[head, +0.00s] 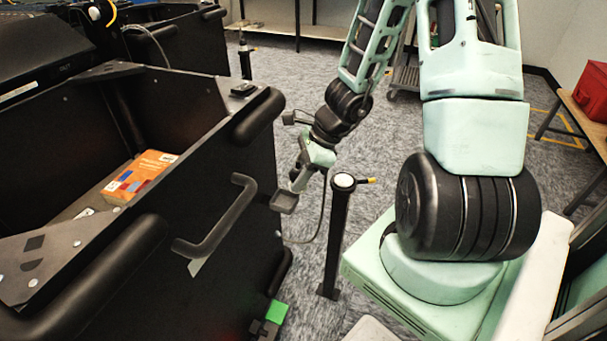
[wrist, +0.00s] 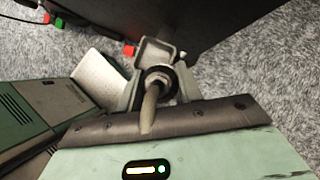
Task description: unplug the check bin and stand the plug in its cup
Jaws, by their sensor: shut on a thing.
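The check bin (head: 215,150) is the large black bin on the left in the head view. A dark square fitting (head: 284,201) shows at its near side wall. My gripper (head: 297,184) is right beside that fitting. In the wrist view my gripper (wrist: 158,88) is shut on the plug (wrist: 149,110), a grey tapered piece with a dark ring around it. A pale bracket lies just beyond the plug. I cannot tell whether the plug is still seated. The cup (head: 344,181) tops a black post right of my gripper, with a yellow-tipped stub.
A thin cable (head: 321,215) hangs from near my gripper down toward the bin. The bin has a protruding handle (head: 218,222) and holds an orange box (head: 141,176). A green block (head: 276,312) is at its lower corner. Carpet is open behind the post.

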